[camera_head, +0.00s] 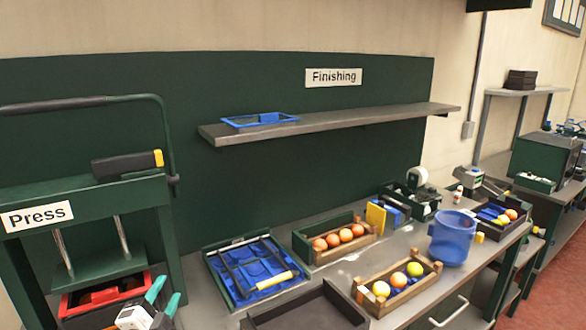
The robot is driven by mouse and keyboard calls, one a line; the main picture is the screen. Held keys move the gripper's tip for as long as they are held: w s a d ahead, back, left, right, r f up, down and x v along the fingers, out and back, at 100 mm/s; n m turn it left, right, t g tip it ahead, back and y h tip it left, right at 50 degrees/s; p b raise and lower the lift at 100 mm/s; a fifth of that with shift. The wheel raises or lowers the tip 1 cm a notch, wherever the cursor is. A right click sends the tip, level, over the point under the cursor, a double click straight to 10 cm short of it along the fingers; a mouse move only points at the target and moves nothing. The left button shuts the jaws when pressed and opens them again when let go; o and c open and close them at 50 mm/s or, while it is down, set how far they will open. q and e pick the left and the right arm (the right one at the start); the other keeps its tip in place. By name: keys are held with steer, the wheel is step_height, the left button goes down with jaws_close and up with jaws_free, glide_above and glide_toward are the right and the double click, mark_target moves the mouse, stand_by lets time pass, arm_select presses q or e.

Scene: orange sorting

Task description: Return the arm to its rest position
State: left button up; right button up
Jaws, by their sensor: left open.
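My left gripper (167,290) shows at the bottom left, with a white body and two teal fingers. Its fingers are apart and nothing shows between them. The rest of my left arm is out of the picture. My right gripper is not in view.
The green press (82,195) stands close behind the gripper. On the table are a blue tray (215,270), a dark tray (330,291), wooden crates of oranges (305,252) and mixed fruit (381,310), and a blue bucket (453,240). A shelf (370,116) overhangs the table.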

arm_select(q)
steer(key=s+d+f+n+g+y, duration=0.2)
steer(key=s+f+n+g, duration=0.55)
steer(key=s+f, duration=0.55)
steer(key=s+d+f+n+g, duration=0.1)
steer(key=s+f+n+g, duration=0.15)
steer(key=s, duration=0.45)
steer(key=s+d+f+n+g+h, duration=0.1)
steer(key=s+d+f+g, duration=0.15)
steer(key=s, duration=0.35)
steer(key=s+d+f+n+g, duration=0.1)
steer(key=s+g, duration=0.2)
steer(key=s, duration=0.4)
step_height(320, 180, down, 28)
steer(key=r+g+b, duration=0.1)
steer(key=b, duration=0.1)
steer(key=s+a+f+g+b, duration=0.1)
steer(key=s+a+f, duration=0.2)
steer(key=s+f, duration=1.4)
steer(key=shift+a+f, duration=0.2)
steer(key=shift+f, duration=0.6)
